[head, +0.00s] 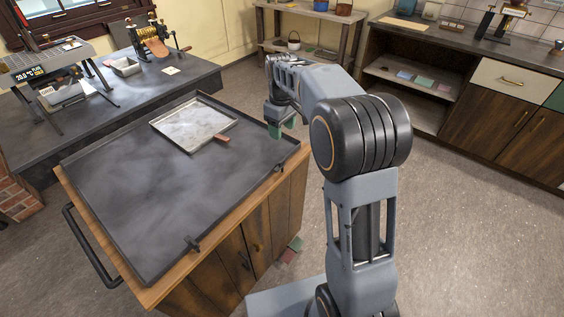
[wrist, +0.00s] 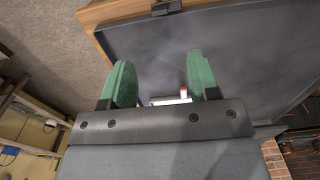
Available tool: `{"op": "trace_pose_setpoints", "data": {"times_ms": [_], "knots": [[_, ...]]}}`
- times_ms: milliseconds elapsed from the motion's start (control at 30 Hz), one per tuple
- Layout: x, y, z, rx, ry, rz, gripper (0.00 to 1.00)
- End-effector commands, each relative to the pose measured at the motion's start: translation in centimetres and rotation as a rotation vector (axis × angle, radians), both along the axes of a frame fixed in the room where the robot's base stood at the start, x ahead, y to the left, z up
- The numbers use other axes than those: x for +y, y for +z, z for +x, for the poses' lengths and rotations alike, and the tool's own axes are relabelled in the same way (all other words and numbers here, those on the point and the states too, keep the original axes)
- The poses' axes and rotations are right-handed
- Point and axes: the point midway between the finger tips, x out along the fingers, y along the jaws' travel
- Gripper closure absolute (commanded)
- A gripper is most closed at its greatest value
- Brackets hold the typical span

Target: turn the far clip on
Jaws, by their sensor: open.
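The far clip (head: 278,168) is a small dark piece on the right edge of the dark slab (head: 120,215), near its far right corner. In the wrist view a dark clip (wrist: 166,7) shows at the top edge, partly cut off. A second, nearer clip (head: 192,243) sits further along the same edge. My gripper (head: 281,128) is above the far right corner of the slab, apart from the far clip. In the wrist view its green fingers (wrist: 160,85) are spread with nothing held between them.
A metal tray (head: 195,124) lies on the slab, with a brown-handled tool (head: 221,138) at its edge. A dark counter (head: 110,100) with a roller device (head: 152,42) stands behind. Open floor (head: 480,230) lies to the right.

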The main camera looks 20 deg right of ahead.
Motion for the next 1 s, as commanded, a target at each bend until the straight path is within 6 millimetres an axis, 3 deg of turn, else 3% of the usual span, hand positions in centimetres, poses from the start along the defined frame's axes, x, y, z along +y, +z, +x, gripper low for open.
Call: {"op": "trace_pose_setpoints", "data": {"times_ms": [600, 800, 1000], "knots": [[-0.1, -10.7, 0.2, 0.007, 0.006, 0.0, 0.45], [-0.1, -12.8, 0.2, 0.006, 0.006, 0.0, 0.45], [-0.1, -13.5, 0.2, 0.004, 0.006, 0.0, 0.45]]}}
